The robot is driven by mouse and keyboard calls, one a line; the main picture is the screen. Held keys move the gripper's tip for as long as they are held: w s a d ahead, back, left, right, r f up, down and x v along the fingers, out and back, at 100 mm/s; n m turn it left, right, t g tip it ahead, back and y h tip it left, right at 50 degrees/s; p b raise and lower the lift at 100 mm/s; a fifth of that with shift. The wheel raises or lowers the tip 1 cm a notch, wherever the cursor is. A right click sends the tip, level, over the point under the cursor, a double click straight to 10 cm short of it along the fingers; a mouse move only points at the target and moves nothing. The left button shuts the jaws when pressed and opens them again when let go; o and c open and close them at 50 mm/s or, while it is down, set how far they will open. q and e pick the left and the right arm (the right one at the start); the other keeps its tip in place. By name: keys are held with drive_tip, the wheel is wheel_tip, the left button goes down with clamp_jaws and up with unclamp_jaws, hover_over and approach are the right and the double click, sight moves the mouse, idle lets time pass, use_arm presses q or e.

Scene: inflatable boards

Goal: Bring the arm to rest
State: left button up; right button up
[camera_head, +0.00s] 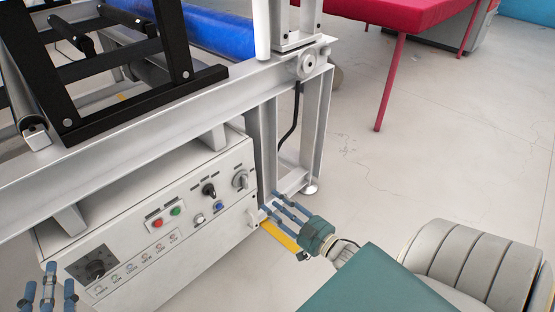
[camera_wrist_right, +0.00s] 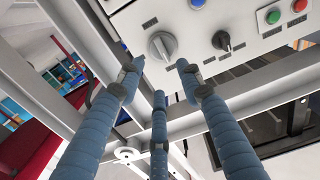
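My right gripper (camera_head: 274,205) is at the right end of the control box (camera_head: 160,195) in the head view. Its blue fingers are spread and hold nothing. In the right wrist view, its fingers (camera_wrist_right: 158,82) stand apart below a grey rotary knob (camera_wrist_right: 161,46) on the box's panel. Whether a fingertip touches the panel is hard to tell. My left gripper (camera_head: 48,280) shows only partly at the lower left corner of the head view. Its blue fingers point up, apart, with nothing between them. The rest of that arm is out of frame.
The panel bears a red button (camera_head: 158,223), a green button (camera_head: 176,211), a black knob (camera_head: 209,190) and a blue switch (camera_head: 219,206). A grey metal frame (camera_head: 225,95) runs above the box. A red table (camera_head: 395,12) stands behind; the floor (camera_head: 420,140) at right is clear.

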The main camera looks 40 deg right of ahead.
drive_tip(key=shift+s, duration=0.3)
idle(0.4)
